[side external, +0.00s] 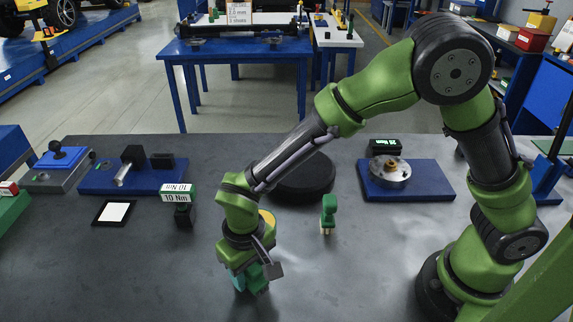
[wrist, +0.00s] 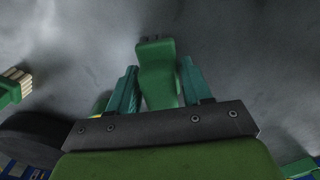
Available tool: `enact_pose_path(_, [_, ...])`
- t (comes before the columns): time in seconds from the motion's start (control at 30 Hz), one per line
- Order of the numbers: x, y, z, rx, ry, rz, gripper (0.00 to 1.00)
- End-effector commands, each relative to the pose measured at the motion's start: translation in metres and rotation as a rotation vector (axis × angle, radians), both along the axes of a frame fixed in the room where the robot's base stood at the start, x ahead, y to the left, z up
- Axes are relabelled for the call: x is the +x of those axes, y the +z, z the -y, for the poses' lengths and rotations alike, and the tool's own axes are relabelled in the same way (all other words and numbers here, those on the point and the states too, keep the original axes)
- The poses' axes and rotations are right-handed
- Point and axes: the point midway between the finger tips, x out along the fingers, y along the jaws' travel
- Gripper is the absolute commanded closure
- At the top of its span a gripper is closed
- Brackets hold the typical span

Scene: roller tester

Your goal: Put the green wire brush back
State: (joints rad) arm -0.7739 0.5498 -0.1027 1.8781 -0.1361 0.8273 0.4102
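A green tool (wrist: 156,72), perhaps the wire brush, lies between my fingers in the wrist view; its far end is dark. My gripper (wrist: 159,68) has a teal finger close on each side of it. I cannot tell whether both fingers touch it. In the side view my gripper (side external: 252,284) points down, low over the front of the grey table, and mostly hides what is between the fingers. A second green piece with pale bristles (side external: 328,212) stands bristles down, to the right of my gripper. It also shows at the wrist view's left edge (wrist: 14,86).
A dark round disc (side external: 303,180) lies behind my forearm. A black block with a "10 Nm" sign (side external: 178,192) and a white-centred black square (side external: 114,213) are at left. Blue fixtures (side external: 120,178) (side external: 425,183) stand along the back. The front left table is clear.

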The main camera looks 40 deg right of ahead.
Motion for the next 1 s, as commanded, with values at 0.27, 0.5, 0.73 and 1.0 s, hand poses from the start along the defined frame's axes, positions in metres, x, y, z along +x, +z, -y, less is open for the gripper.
enact_pose_path(0.27, [0.000,0.000,0.000,0.000,0.000,0.000,0.32])
enact_pose_path(0.5, [0.001,0.010,0.000,0.002,0.001,0.003,0.32])
enact_pose_path(0.73, [0.001,0.055,-0.001,0.005,0.000,0.006,0.32])
enact_pose_path(1.0, [0.000,0.107,0.000,0.003,0.001,0.004,0.32])
